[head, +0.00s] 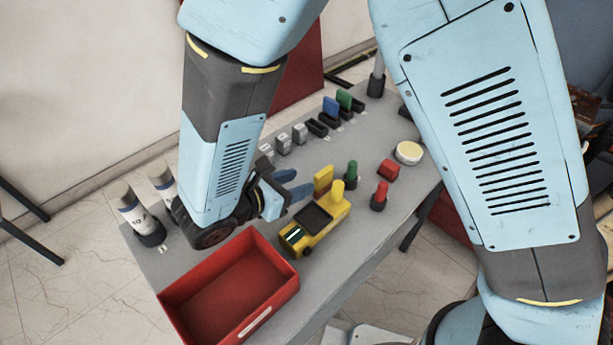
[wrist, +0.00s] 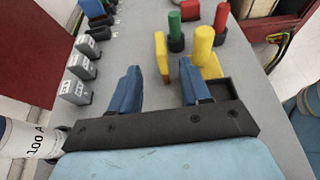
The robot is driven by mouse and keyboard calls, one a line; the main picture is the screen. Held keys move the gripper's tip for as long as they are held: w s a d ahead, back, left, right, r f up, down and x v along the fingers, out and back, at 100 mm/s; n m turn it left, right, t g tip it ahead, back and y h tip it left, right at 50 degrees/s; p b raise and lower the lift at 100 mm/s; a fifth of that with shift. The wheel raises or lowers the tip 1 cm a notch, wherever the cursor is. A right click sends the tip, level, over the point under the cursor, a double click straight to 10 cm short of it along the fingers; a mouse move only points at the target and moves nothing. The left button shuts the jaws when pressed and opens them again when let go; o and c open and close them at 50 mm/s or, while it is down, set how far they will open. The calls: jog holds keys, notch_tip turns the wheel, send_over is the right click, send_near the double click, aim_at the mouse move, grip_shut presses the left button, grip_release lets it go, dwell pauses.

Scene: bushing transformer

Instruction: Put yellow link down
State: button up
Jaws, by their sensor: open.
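The yellow link (head: 323,179) is a flat yellow block that stands upright on the grey table, beside the yellow device with a round post (head: 338,192). In the wrist view the yellow link (wrist: 161,55) shows ahead of and between my fingertips. My gripper (head: 297,183) has blue fingers and is open, low over the table. In the wrist view my gripper (wrist: 158,76) has its fingers spread, with nothing clamped between them. The link's foot is partly hidden, and I cannot tell whether a finger touches it.
A red open bin (head: 230,290) stands at the near end of the table (head: 345,265). A green post (head: 351,172), a red post (head: 380,196) and a red block (head: 389,170) stand to the right. Blue (head: 330,106) and green (head: 344,98) links stand in the back row. White cylinders (head: 138,215) stand left.

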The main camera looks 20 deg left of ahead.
jog(key=shift+s+a+r, duration=0.25)
jog(key=shift+s+a, duration=0.05)
jog(key=shift+s, duration=0.3)
jog(key=w+d+r+m+g+h, duration=0.1)
jog(key=w+d+r+m+g, duration=0.3)
jog(key=w+d+r+m, duration=0.45)
jog(key=w+d+r+m+g, duration=0.3)
jog(key=d+r+m+g, duration=0.2)
jog(key=d, duration=0.7)
jog(key=s+d+r+m+t+y, duration=0.1)
jog(key=s+d+r+m+y, duration=0.2)
jog(key=d+r+m, duration=0.3)
jog(key=s+d+r+m+t+y, duration=0.1)
jog(key=s+d+r+m+y, duration=0.2)
jog(key=d+r+m, duration=0.3)
jog(key=d+m+y, duration=0.1)
jog(key=d+m, duration=0.4)
jog(key=d, duration=0.3)
jog(key=shift+s+d+t, duration=0.25)
jog(key=shift+s+t, duration=0.05)
jog(key=shift+s, duration=0.1)
jog(key=shift+s+r, duration=0.1)
jog(key=shift+c, duration=0.4)
